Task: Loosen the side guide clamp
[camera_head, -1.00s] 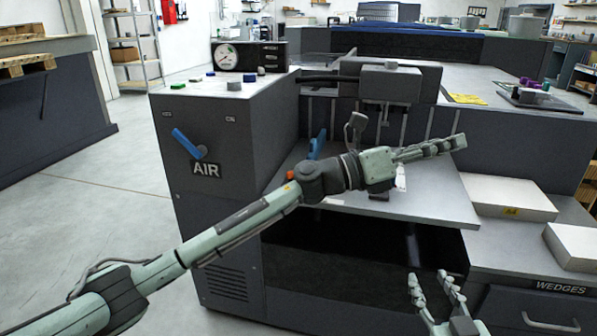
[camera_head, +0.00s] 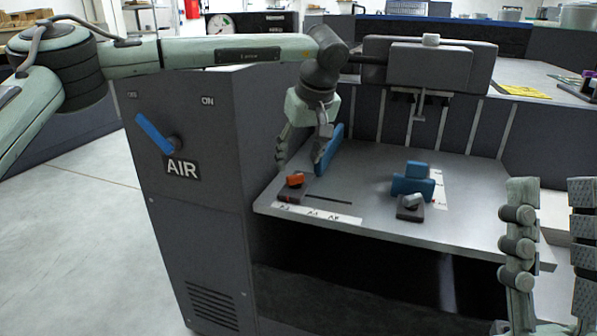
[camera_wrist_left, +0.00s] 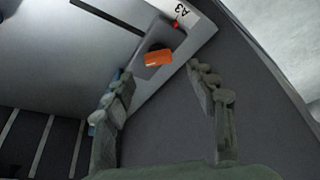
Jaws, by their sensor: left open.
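A small orange clamp lever (camera_head: 295,180) sits on a dark block (camera_head: 291,194) at the left front of the grey feed board (camera_head: 360,160). A tall blue plate (camera_head: 331,148) stands just behind it. My left gripper (camera_head: 300,167) points down above the orange lever, open and empty. In the left wrist view the orange lever (camera_wrist_left: 158,58) and its block (camera_wrist_left: 146,70) lie just beyond my open fingertips (camera_wrist_left: 158,80), apart from them. A second clamp with a grey knob (camera_head: 413,200) stands by blue blocks (camera_head: 413,180) further right. My right gripper (camera_head: 550,190) is open and empty at the right front.
A grey cabinet with a blue AIR lever (camera_head: 154,134) stands left of the board. A dark grey housing (camera_head: 430,65) overhangs the back of the board. The board between the two clamps is clear. Floor is open at the left.

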